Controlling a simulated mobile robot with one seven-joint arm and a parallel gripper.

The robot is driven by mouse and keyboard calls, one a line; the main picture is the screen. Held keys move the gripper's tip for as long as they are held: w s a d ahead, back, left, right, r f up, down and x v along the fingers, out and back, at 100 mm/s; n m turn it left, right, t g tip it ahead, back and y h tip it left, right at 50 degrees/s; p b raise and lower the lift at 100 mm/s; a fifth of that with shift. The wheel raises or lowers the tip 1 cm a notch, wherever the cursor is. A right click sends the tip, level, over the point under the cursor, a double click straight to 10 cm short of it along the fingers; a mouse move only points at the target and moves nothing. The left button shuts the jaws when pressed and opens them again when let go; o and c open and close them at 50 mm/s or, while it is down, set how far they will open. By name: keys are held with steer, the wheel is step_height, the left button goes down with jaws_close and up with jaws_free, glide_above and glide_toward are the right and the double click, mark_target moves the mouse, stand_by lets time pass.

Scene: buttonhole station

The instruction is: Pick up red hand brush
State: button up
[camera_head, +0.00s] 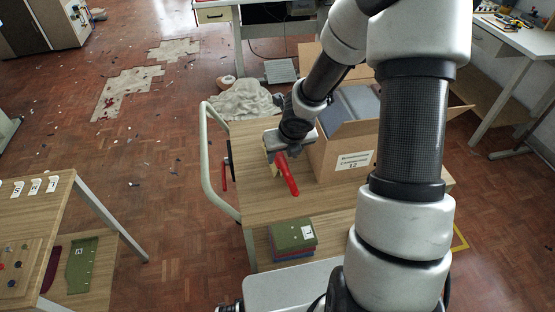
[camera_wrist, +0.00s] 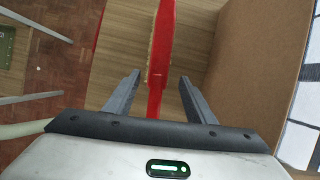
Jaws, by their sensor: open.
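The red hand brush (camera_head: 288,175) lies on the wooden top of a trolley (camera_head: 262,206), just left of a cardboard box. My gripper (camera_head: 275,155) is over the far end of the brush in the head view and hides part of it. In the wrist view the red brush (camera_wrist: 160,60) runs up the middle, with pale bristles along its left side. The two fingers of my gripper (camera_wrist: 160,88) are open, one on each side of the brush's near end. I cannot tell how high the fingertips are above the trolley top.
The open cardboard box (camera_head: 340,150), labelled and holding grey items, stands close on the right; its wall (camera_wrist: 255,70) is near my right finger. A white trolley handle (camera_head: 206,165) rises at the left. A green box (camera_head: 293,234) sits on the lower shelf.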

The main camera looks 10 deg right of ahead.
mark_target(280, 159)
steer(key=b+x, duration=0.3)
steer(key=x, duration=0.2)
steer(key=shift+a+f, duration=0.15)
steer(key=shift+f, duration=0.1)
steer(key=shift+w+r, duration=0.1)
jaws_close()
steer(key=shift+r, duration=0.1)
step_height(280, 159, up, 10)
steer(key=p, duration=0.8)
